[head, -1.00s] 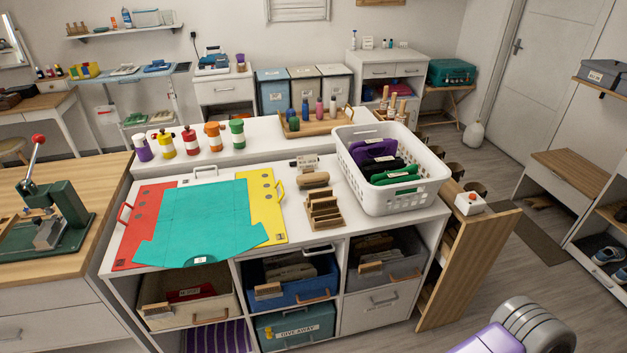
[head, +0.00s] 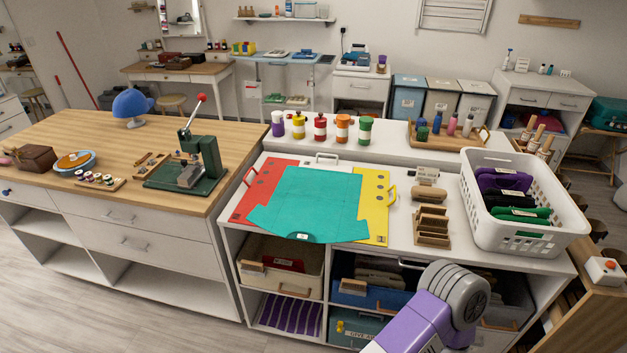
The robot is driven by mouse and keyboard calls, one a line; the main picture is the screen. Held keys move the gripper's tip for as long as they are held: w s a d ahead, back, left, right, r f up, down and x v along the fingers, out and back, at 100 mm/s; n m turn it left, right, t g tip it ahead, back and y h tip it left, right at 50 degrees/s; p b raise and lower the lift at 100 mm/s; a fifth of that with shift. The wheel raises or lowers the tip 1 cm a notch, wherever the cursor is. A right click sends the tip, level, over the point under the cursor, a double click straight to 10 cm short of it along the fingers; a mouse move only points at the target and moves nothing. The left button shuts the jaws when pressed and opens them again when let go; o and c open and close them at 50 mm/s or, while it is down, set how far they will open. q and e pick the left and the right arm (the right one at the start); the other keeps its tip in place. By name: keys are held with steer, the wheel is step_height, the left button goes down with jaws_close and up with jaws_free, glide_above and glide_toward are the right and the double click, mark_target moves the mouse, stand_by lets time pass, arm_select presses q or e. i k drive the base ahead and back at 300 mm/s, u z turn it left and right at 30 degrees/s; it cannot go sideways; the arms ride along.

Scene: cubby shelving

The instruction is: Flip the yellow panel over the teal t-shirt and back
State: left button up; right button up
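The yellow panel (head: 375,205) lies flat at the right side of the folding board on the white cubby top. A yellow handle (head: 392,194) sticks out from its right edge. The teal t-shirt (head: 310,200) lies spread flat over the middle of the board and covers part of the yellow panel and of the red panel (head: 266,190) on the left. A white handle (head: 327,158) stands at the board's back edge. Neither gripper is in view; only a purple and grey arm link of mine shows at the bottom, in front of the lower cubbies.
Right of the board are a wooden stepped holder (head: 433,226) and a white basket (head: 520,235) with folded clothes. Several colored bottles stand behind on the ledge. A wooden counter (head: 110,150) with a green press (head: 198,165) adjoins at left.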

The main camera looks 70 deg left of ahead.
mark_target(374, 206)
steer(key=u, duration=2.2)
